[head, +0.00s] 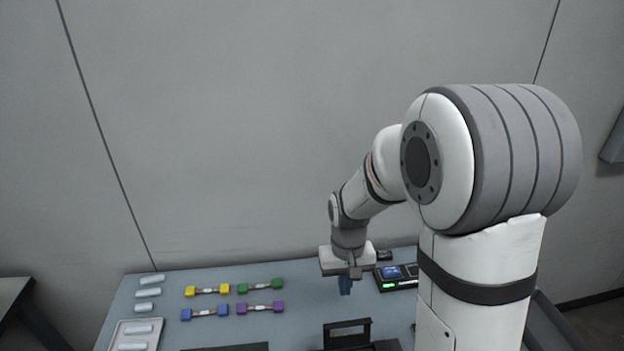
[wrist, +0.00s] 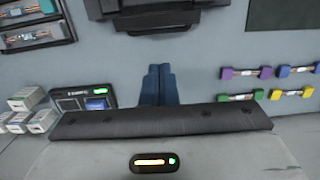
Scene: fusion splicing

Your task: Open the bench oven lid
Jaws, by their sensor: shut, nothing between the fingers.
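A dark device with a raised, frame-like black handle (head: 347,325) stands at the front edge of the head view, cut off below. Its dark body (wrist: 155,18) is at the top of the wrist view, also cut off. It may be the bench oven; I cannot tell whether its lid is open. My gripper (head: 345,287) points down above the table, behind this device and apart from it. In the wrist view the blue fingers (wrist: 158,88) are together with nothing between them, their lower part hidden by my wrist housing.
A small device with a blue screen and green light (head: 395,277) stands right of my gripper. Coloured connector pairs (head: 232,298) lie left, with a white tray (head: 117,344) beyond. A dark mat (wrist: 285,14) is beside the handled device. Bare table (head: 305,285) lies between.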

